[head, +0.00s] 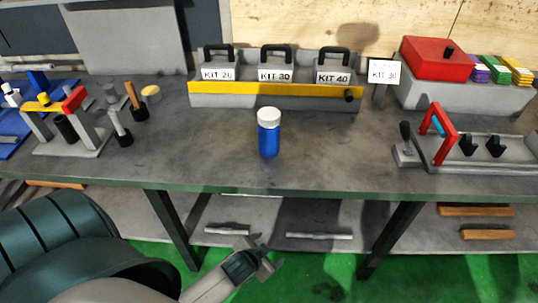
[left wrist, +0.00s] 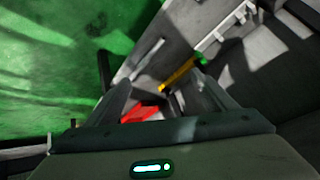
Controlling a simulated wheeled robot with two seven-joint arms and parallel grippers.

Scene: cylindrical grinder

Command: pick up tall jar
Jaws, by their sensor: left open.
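The tall jar (head: 268,135) is a blue cylinder with a white lid. It stands upright near the front middle of the grey workbench top (head: 200,150) in the head view. My left gripper (head: 268,262) is in front of the bench and below the level of its top, apart from the jar. It is open, and nothing shows between its fingers. In the left wrist view its two fingers (left wrist: 160,100) are spread. I cannot make out the jar in that view. My right gripper is not in view.
Behind the jar is a grey kit rack (head: 215,98) with black handles and a yellow strip. A small stand with tools (head: 75,125) is on the left. A fixture with a red handle (head: 440,135) and a red box (head: 433,58) are on the right. Bench space around the jar is clear.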

